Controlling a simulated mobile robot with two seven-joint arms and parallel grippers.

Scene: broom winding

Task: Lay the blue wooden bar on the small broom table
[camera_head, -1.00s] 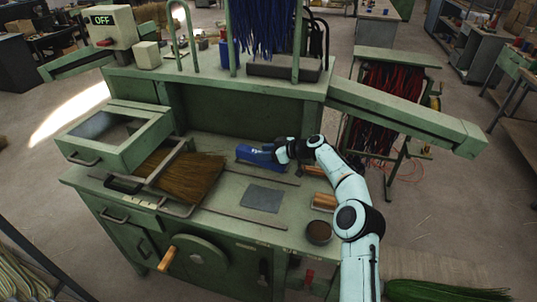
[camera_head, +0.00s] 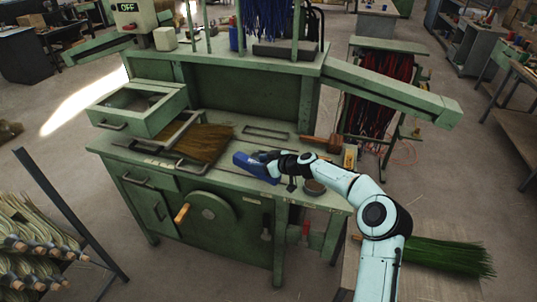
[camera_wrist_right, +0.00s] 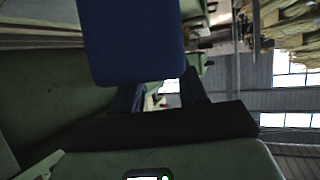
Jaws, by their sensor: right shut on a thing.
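The blue wooden bar (camera_head: 256,167) is in my right gripper (camera_head: 272,164), above the front part of the green workbench in the head view. It is tilted there, and the gripper hides its right end. In the right wrist view the bar (camera_wrist_right: 133,42) fills the top middle as a broad blue face, in front of the dark fingers. The small broom table (camera_head: 438,289) is at the lower right of the head view, partly behind my right arm. A bundle of green bristles (camera_head: 445,254) lies on it. My left gripper is not in view.
A rack of pale bundles (camera_head: 35,235) stands at lower left.

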